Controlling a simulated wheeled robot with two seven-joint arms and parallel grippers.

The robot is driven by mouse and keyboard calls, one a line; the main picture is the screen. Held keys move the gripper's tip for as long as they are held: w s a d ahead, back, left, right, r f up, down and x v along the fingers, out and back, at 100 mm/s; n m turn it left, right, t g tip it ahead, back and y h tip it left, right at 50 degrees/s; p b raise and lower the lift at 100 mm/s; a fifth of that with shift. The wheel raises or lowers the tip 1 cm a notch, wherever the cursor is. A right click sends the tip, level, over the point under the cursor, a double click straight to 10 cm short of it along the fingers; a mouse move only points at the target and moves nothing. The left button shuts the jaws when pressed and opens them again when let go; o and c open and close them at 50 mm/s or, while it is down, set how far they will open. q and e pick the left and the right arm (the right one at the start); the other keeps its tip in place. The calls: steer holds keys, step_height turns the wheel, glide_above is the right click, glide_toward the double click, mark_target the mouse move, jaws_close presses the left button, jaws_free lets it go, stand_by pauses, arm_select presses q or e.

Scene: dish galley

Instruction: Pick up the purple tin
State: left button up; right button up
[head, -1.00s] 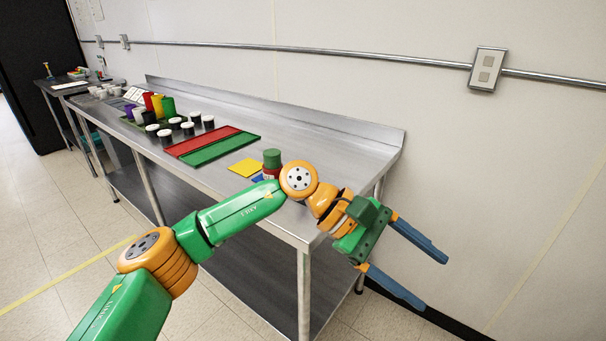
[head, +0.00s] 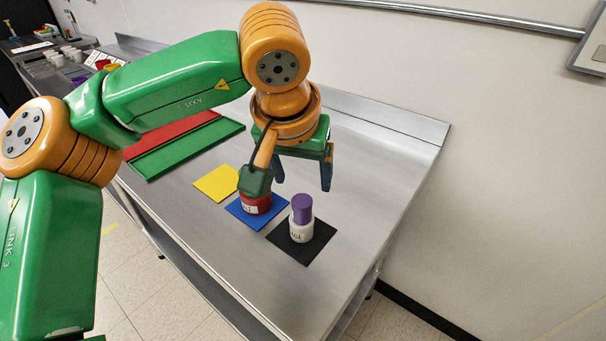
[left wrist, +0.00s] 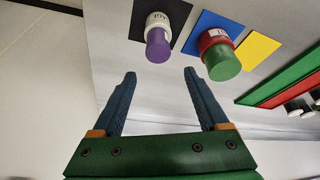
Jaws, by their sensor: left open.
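The purple tin (head: 301,208) stands upright on top of a white tin (head: 301,233), which stands on a black mat (head: 322,236). In the left wrist view the purple tin (left wrist: 158,46) shows just beyond and between the fingertips, with the white tin (left wrist: 158,20) behind it. My left gripper (head: 302,186) is open and empty, fingers pointing down, above and behind the purple tin in the head view. It does not visibly touch the tin. My right gripper is not in view.
Beside it, a red tin (head: 256,204) stands on a blue mat (head: 241,213), with a green tin (left wrist: 224,64) on top in the left wrist view. A yellow mat (head: 216,183) is bare. Red and green mats lie farther left. The counter right of the black mat is clear.

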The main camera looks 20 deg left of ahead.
mark_target(302, 201)
arm_select(q)
steer(key=shift+w+f, duration=0.2)
steer(key=shift+f, duration=0.2)
steer(key=f, duration=0.1)
steer(key=s+f, duration=0.1)
steer(key=f, duration=0.1)
steer(key=shift+s+d+f+p, duration=0.15)
steer(key=shift+s+f+p, duration=0.15)
steer(key=shift+s, duration=0.1)
steer(key=shift+w+a+f, duration=0.2)
steer(key=shift+w+f, duration=0.45)
steer(key=shift+f, duration=0.25)
steer(key=shift+w, duration=0.15)
steer(key=shift+s+d+r, duration=0.1)
steer(key=shift+s, duration=0.1)
steer(key=c, duration=0.8)
jaws_close()
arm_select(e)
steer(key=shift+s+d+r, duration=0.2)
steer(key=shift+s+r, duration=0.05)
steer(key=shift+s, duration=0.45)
arm_select(q)
steer(key=shift+w, duration=0.1)
